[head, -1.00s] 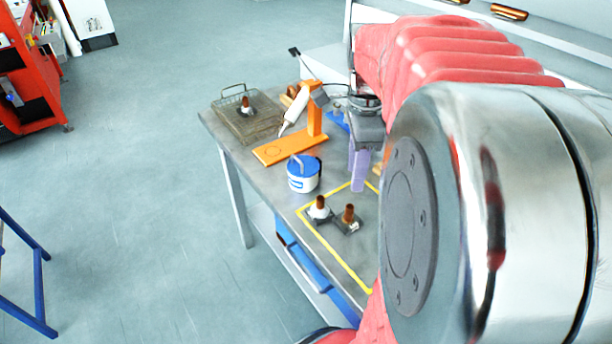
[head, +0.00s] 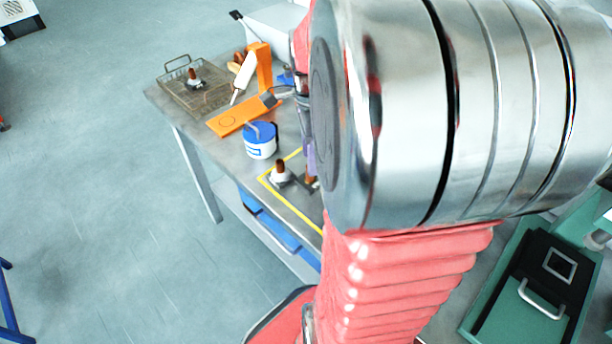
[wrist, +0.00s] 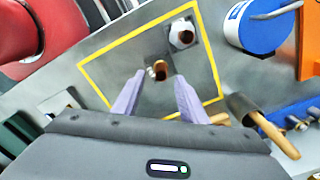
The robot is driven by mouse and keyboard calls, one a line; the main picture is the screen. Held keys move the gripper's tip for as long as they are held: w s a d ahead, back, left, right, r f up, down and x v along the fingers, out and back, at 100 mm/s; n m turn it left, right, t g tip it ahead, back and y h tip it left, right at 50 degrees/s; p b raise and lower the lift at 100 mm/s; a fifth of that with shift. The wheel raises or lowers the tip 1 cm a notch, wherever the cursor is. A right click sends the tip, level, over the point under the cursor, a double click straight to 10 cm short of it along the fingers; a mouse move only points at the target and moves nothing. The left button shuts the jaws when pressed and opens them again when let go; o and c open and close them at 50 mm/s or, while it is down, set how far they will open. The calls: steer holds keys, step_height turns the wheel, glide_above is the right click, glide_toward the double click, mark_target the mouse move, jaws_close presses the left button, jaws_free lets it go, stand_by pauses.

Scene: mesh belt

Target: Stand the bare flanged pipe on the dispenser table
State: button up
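The bare flanged pipe (wrist: 161,72) is a short brown tube on a dark square flange, standing inside the yellow outline. In the head view the bare pipe (head: 312,182) is mostly hidden by my gripper and arm. My gripper (wrist: 159,82) is open, its two purple fingers on either side of the pipe; I cannot tell whether they touch it. A finger of my gripper (head: 309,158) shows just above the pipe in the head view. The orange dispenser stand has a flat table (head: 236,121) with a ring mark, and it is empty. A white cartridge (head: 243,73) leans above it.
A second flanged pipe with a white collar (head: 281,171) stands close left of the bare one. A blue-lidded white tub (head: 260,140) stands between the pipes and the dispenser. A wire basket (head: 209,98) holds another white-collared pipe. A wooden-handled tool (wrist: 272,130) lies beside the outline.

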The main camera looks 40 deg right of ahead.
steer(key=shift+w+f, duration=0.1)
steer(key=shift+f, duration=2.5)
steer(key=shift+d, duration=0.1)
steer(key=shift+c, duration=0.5)
jaws_close()
